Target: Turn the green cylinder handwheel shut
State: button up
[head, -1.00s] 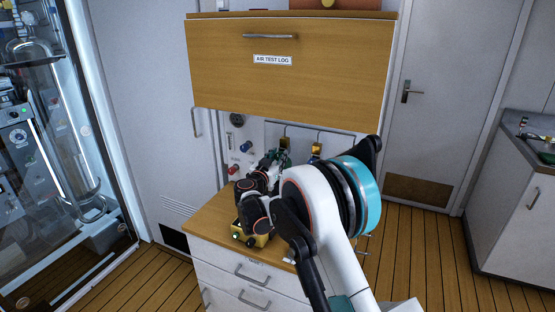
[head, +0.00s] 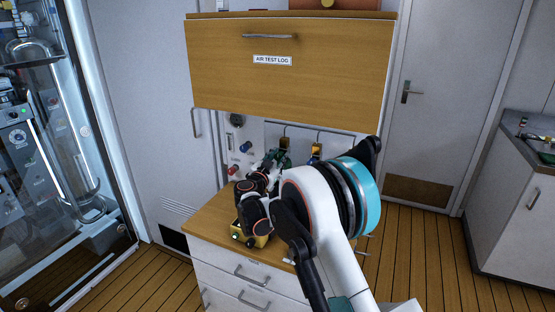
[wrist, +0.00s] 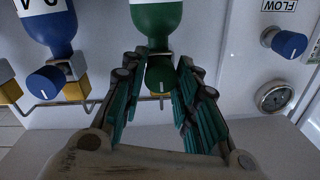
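The green cylinder (wrist: 157,22) hangs at the top middle of the wrist view. Its round green handwheel (wrist: 160,77) points toward the wrist camera. My gripper (wrist: 162,62) has its teal-padded fingers on both sides of this handwheel. The fingers stand apart, and the wheel sits between their tips. A narrow gap shows on the left; contact on the right cannot be told. In the head view, the green cylinder (head: 284,158) is a small patch behind my gripper (head: 270,163), and my wrist hides the wheel.
A blue cylinder (wrist: 47,22) with a blue handwheel (wrist: 46,84) is left of the green one in the wrist view. A blue knob (wrist: 289,43) and a gauge (wrist: 273,96) are at right. A wooden cabinet (head: 330,75) overhangs the panel. A yellow box (head: 262,241) sits on the counter.

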jog(key=shift+o, duration=1.3)
jog(key=shift+a, duration=0.1)
jog(key=v, duration=1.2)
